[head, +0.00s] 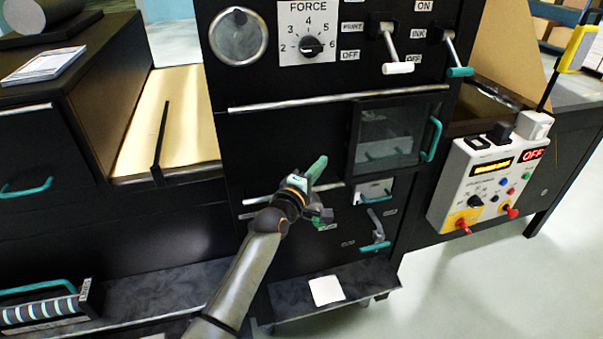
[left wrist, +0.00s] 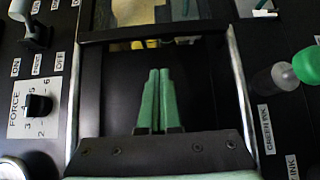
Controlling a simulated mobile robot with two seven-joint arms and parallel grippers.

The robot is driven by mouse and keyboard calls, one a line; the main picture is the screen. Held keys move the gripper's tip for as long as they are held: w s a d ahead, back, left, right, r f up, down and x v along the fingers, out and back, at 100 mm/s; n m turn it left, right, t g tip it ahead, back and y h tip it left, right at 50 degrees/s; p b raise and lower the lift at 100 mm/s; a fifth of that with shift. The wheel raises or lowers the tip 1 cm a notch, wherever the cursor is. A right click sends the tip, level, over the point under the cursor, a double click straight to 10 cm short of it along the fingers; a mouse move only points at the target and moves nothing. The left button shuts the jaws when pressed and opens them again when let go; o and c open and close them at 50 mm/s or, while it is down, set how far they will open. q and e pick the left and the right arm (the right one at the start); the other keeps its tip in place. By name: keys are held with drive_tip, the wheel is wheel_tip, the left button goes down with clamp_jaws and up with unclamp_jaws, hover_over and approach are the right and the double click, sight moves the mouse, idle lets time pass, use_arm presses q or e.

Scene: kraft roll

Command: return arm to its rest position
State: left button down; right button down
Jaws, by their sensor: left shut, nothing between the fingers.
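My left arm reaches up from the bottom of the head view. Its gripper (head: 318,166) is in front of the black machine front (head: 285,140), left of a windowed door (head: 398,135) with a teal handle. The gap to the machine cannot be judged. In the left wrist view the two green fingers of my left gripper (left wrist: 159,75) lie side by side, shut with nothing between them, against a dark panel. My right gripper is in neither view.
Above are a force dial (head: 311,46) and two levers (head: 398,67). Lower are a small drawer (head: 374,191) and a teal-handled lever (head: 376,245). A dark shelf (head: 370,285) bears a white sheet (head: 326,290). A control box (head: 487,185) reads OFF at right, above open floor.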

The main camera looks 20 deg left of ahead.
use_arm(q)
drive_tip(key=s+f+m+g, duration=0.2)
drive_tip(key=s+f+m, duration=0.4)
drive_tip(key=s, duration=0.6)
drive_tip(key=s+f+m+g, duration=0.3)
drive_tip(key=s+f+m, duration=0.3)
drive_tip(key=s+f, duration=0.5)
drive_tip(key=s+a+f+m+g+y, duration=0.1)
drive_tip(key=s+f+m+g, duration=0.2)
drive_tip(key=s+f, duration=0.6)
drive_tip(key=s+m, duration=0.2)
drive_tip(key=s, duration=0.4)
drive_tip(key=shift+s+f+m, duration=0.15)
drive_tip(key=shift+f+m, duration=0.1)
drive_tip(key=shift+m, duration=0.15)
